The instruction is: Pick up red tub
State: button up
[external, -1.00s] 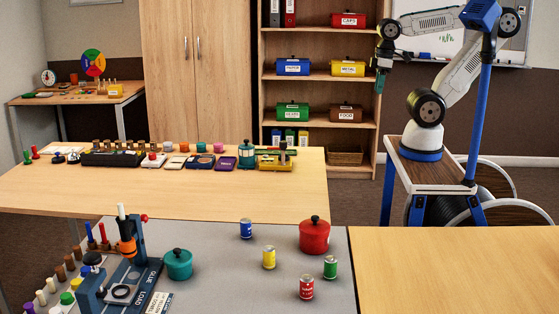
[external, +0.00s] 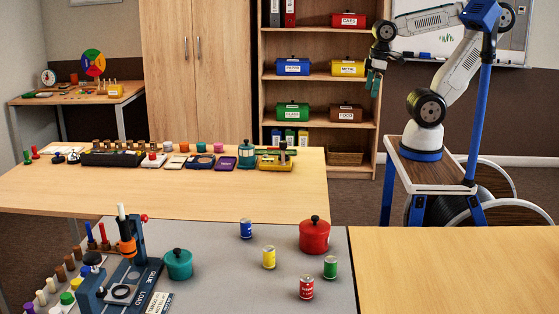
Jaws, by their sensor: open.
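The red tub (external: 314,236), round with a dark lid knob, stands upright on the grey mat (external: 215,235) on the near table. My gripper (external: 372,82) hangs from the raised arm at upper right, in front of the shelf's edge. It is open and empty, far behind and above the red tub and apart from it. Nothing hides the tub.
A teal tub (external: 178,264) sits beside a blue press (external: 125,270). The bare wooden table (external: 460,270) at right is clear.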

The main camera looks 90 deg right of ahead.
jog(key=w+a+f+n+t+y, duration=0.1)
jog(key=w+a+f+n+t, duration=0.1)
jog(key=w+a+f, duration=0.35)
jog(key=w+a+f+n+t+y, duration=0.1)
jog(key=w+a+f+n, duration=0.1)
jog(key=w+a, duration=0.6)
jog(key=w+a+f+n+t+y, duration=0.15)
jog(key=w+a+f, duration=0.25)
jog(key=w, duration=0.6)
jog(key=n+y, duration=0.7)
jog(key=y, duration=0.2)
send_near(308, 243)
jog(key=x, duration=0.5)
jog(key=shift+w+a+f, duration=0.1)
jog(key=shift+a+f, duration=0.05)
jog(key=shift+f, duration=0.05)
